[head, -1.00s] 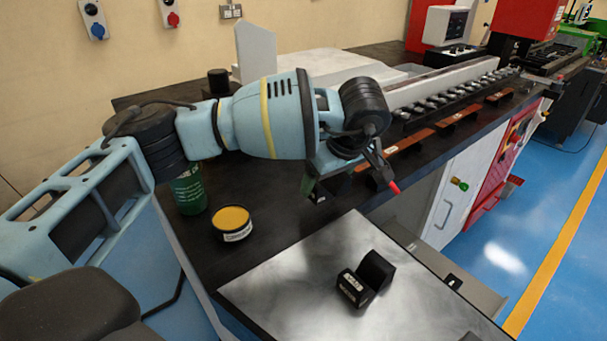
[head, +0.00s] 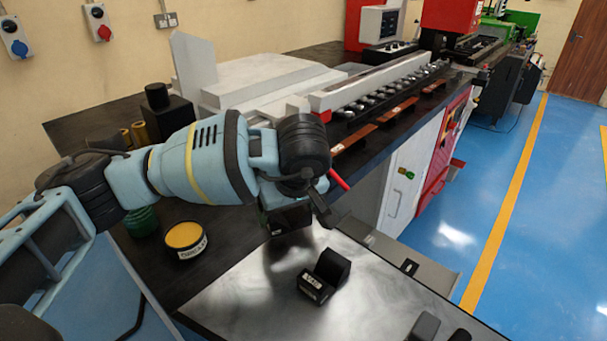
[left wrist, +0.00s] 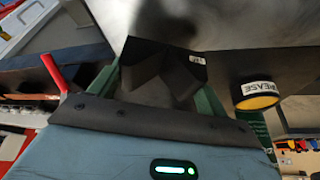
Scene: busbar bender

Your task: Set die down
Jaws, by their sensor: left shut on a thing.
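My left gripper (head: 292,212) is shut on a dark die (head: 290,220) just above or at the far edge of the grey metal plate (head: 235,295). In the left wrist view the held die (left wrist: 160,68) is black with a V-shaped notch and a small white label, between the green fingers of my gripper (left wrist: 160,85). Whether its underside touches the plate is hidden. A second black die (head: 325,277) with a white label stands on the plate, nearer and to the right of the gripper. My right gripper is not seen.
A yellow-topped grease tin (head: 186,240) stands left of the plate, with a green bottle (head: 141,221) beside it. A dark object (head: 424,326) lies at the plate's near right. The bender bed (head: 375,85) runs behind. The plate's left part is bare.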

